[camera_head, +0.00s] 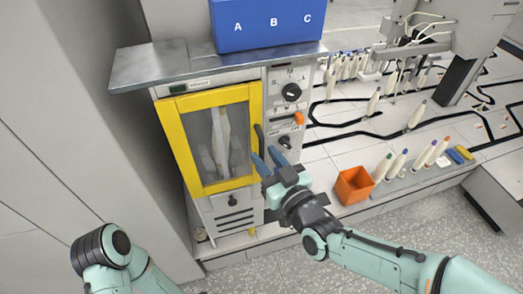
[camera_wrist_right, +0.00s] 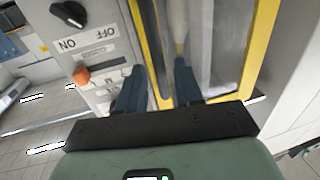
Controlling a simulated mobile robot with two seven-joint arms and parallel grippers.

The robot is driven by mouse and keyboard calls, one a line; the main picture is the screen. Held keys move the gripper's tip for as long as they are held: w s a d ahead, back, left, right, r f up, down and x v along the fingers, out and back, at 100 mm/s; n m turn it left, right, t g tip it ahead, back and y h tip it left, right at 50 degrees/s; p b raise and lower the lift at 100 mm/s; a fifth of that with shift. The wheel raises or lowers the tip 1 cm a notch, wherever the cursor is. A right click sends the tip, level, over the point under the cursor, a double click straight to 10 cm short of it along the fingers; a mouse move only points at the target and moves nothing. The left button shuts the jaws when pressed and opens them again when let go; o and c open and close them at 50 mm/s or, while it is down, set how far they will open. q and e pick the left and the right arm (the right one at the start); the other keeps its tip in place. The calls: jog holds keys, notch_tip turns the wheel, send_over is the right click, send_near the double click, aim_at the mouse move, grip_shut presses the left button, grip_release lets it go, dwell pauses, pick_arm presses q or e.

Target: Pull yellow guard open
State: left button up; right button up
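The yellow guard (camera_head: 170,135) is a yellow-framed door with a clear window on the front of a grey machine. It looks closed, with a pale bobbin-like shape behind the window. A dark upright handle (camera_head: 259,137) is on its right side. My right gripper (camera_head: 266,157) is at the handle's lower end, with its blue fingers apart. In the right wrist view the two fingers (camera_wrist_right: 159,70) stand open in front of the guard's yellow edge (camera_wrist_right: 262,45). I cannot tell whether they touch the handle. My left gripper is out of view; only part of the left arm shows.
A control panel with black knobs (camera_head: 291,92) and an orange switch (camera_head: 299,119) is right of the guard. A blue bin (camera_head: 268,36) marked A, B, C stands on top. An orange box (camera_head: 354,185) and several bobbins are to the right. A grey wall is close on the left.

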jog(key=shift+x, duration=1.35)
grip_shut()
jog(key=shift+s, duration=0.1)
